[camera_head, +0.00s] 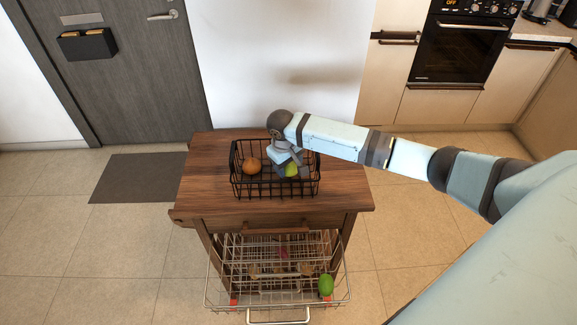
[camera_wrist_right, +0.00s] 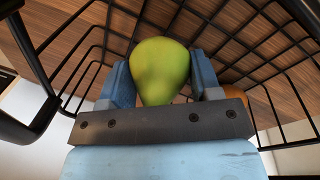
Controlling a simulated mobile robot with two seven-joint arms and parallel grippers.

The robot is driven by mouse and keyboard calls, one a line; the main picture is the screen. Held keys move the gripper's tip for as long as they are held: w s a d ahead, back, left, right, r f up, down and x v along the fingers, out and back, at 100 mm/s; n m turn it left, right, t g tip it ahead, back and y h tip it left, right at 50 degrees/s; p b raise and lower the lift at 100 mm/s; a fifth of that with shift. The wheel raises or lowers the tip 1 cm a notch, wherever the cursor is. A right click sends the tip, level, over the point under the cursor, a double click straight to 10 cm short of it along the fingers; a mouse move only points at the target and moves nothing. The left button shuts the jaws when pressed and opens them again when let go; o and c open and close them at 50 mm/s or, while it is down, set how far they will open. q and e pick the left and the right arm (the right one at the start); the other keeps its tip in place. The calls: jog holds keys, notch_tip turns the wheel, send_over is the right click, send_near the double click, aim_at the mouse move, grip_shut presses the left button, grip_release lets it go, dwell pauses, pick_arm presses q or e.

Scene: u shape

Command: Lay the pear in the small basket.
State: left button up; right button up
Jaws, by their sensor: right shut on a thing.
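The pear (camera_head: 291,170) is yellow-green and sits between the fingers of my right gripper (camera_head: 289,164), inside the right half of the small black wire basket (camera_head: 275,196). In the right wrist view the pear (camera_wrist_right: 160,72) fills the gap between the two blue-grey fingers (camera_wrist_right: 163,85), which are shut on it. The basket's wires (camera_wrist_right: 270,35) surround it there. I cannot tell whether the pear touches the basket floor. The basket stands on the wooden cart top. My left gripper is not in view.
An orange fruit (camera_head: 252,166) lies in the left half of the basket. The wooden cart top (camera_head: 208,180) is bare around the basket. Below it, a pulled-out wire rack (camera_head: 232,280) holds a green fruit (camera_head: 326,285). An oven (camera_head: 460,48) stands at the back right.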

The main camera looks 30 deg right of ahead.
jog(key=shift+f, duration=0.5)
jog(key=o, duration=1)
jog(key=shift+f, duration=0.15)
jog(key=shift+c, duration=0.2)
jog(key=r, duration=0.4)
jog(key=a+r, duration=0.1)
jog(key=r, duration=0.7)
jog(key=shift+a+r, duration=0.15)
jog(key=shift+a, duration=0.15)
